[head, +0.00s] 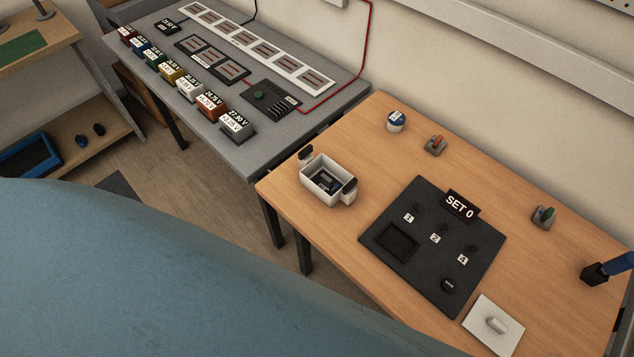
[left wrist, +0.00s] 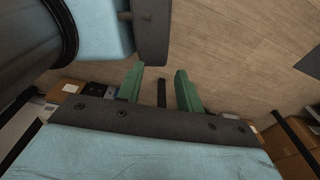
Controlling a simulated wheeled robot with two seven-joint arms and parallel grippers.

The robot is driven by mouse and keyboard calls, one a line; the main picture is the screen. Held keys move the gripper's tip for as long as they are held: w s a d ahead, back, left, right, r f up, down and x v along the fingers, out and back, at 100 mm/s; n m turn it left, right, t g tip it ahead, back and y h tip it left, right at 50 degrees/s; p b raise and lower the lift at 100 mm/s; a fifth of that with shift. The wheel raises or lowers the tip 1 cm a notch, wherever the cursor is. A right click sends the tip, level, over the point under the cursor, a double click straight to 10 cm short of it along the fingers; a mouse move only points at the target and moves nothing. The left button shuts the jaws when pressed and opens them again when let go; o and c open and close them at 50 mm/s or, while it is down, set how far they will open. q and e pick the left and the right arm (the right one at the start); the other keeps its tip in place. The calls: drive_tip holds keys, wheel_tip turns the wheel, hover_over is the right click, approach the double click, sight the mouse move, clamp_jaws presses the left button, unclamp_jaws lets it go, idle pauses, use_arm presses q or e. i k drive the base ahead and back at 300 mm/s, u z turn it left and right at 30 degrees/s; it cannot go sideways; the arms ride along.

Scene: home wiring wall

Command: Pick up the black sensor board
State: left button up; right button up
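A white open box (head: 312,190) stands on the left part of the wooden table, with dark clips at two corners. A small dark board (head: 325,181) lies inside it; I cannot tell for certain that it is the black sensor board. A flat black panel (head: 400,270) marked SET 0 lies on the same table, with a dark rectangular recess and several numbered labels. In the left wrist view, my left gripper (left wrist: 160,70) has green fingers standing apart with nothing held, over the floor and away from the table. My right gripper is not in view.
A white plate (head: 507,337), a blue-lidded jar (head: 396,121), and small grey holders with an orange part (head: 436,144) and green part (head: 544,216) surround the panel. A black-and-blue item (head: 595,273) is at right. The grey table (head: 285,130) holds several voltage-labelled blocks.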

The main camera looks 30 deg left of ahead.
sight(324, 180)
drive_tip(key=u, duration=1)
drive_tip(key=k, duration=0.6)
drive_tip(key=u, duration=0.65)
